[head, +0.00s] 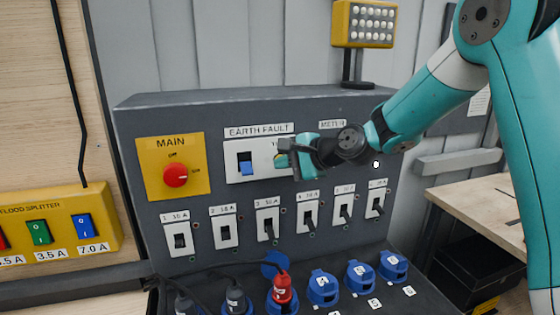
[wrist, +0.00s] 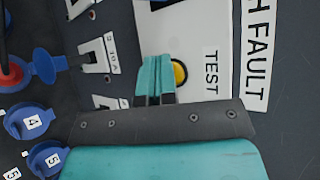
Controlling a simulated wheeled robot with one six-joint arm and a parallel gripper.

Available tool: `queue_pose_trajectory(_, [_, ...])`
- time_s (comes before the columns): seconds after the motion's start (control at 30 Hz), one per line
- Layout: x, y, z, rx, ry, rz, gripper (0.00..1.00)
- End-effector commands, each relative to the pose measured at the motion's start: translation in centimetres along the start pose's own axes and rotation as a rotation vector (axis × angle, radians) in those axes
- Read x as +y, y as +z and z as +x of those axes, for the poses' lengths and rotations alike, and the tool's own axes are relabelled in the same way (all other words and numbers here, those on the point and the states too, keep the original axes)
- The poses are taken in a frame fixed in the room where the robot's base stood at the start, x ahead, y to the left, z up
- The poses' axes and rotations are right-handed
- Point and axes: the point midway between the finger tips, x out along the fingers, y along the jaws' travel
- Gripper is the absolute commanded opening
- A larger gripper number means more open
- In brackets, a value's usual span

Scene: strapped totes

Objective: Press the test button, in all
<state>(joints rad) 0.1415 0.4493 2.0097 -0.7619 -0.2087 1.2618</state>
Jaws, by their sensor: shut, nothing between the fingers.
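The yellow round test button (wrist: 180,73) sits on the white earth fault plate (wrist: 205,30), beside the word TEST. In the wrist view the closed fingers of my gripper (wrist: 154,72) overlap the button's left part, and its right part shows. In the head view my gripper (head: 288,160) is at the right end of the earth fault plate (head: 262,172), and only a sliver of yellow (head: 281,160) shows by the fingertips. My gripper is shut and empty. I cannot tell whether the fingertips touch the button or whether it is pressed in.
A blue earth fault switch (head: 245,163) is left of my gripper. A red main knob (head: 175,175) on a yellow plate is further left. A row of breaker switches (head: 268,228) runs below, with blue sockets (head: 322,287) and a red plug (head: 281,290) under them.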

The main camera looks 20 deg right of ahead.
Motion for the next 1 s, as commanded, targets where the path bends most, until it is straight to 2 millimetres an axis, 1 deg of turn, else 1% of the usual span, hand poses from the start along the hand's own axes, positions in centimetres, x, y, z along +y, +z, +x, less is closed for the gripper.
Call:
queue_pose_trajectory(0.33, [0.0,0.0,0.0,0.001,-0.001,0.000,0.00])
queue_pose_trajectory(0.7, [0.8,0.7,-1.1,0.001,-0.001,0.000,0.00])
queue_pose_trajectory(1.0, [0.8,0.8,-1.1,0.001,0.000,0.000,0.00])
